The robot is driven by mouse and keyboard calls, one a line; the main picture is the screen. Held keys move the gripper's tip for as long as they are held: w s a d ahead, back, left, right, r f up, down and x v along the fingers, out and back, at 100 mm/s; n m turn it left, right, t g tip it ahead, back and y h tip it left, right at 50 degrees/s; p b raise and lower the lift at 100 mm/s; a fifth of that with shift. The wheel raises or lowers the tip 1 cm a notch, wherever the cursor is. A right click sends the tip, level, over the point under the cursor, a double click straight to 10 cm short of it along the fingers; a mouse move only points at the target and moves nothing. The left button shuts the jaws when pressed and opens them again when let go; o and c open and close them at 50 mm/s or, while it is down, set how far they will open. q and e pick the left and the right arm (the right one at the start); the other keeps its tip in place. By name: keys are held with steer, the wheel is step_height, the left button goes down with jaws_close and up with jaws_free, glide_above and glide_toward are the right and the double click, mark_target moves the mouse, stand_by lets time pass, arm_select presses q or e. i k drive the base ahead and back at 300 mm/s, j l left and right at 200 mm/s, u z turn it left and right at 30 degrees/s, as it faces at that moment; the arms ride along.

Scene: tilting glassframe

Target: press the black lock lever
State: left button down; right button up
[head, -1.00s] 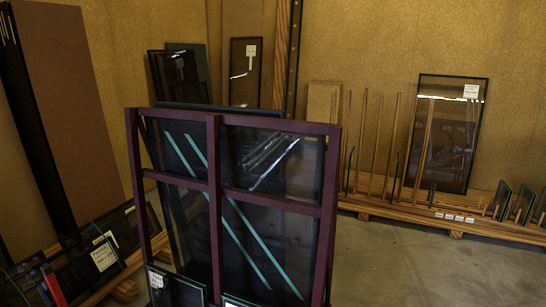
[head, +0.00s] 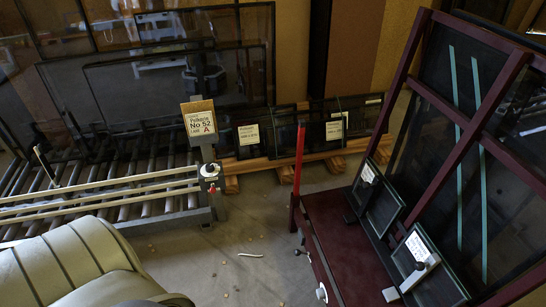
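A maroon tilting frame (head: 447,150) with dark glass and two pale green strips leans at the right in the head view, on a maroon base (head: 338,236). A small lever with a black knob (head: 300,252) shows at the left edge of this base, near the foot of a red post (head: 299,158). A pale handle with a dark round knob (head: 419,266) lies across a small labelled glass pane at the lower right. I cannot tell for certain which of these is the lock lever. Neither of my grippers is in view.
A roller conveyor (head: 125,212) with pale rails stands at the left, with a Police No 52 sign (head: 199,122) at its end. Dark glass panes (head: 178,85) stand behind it. Bare floor (head: 265,225) lies between conveyor and frame, with a pale scrap (head: 250,255) on it.

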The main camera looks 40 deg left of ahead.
mark_target(298, 253)
steer(key=u, duration=0.9)
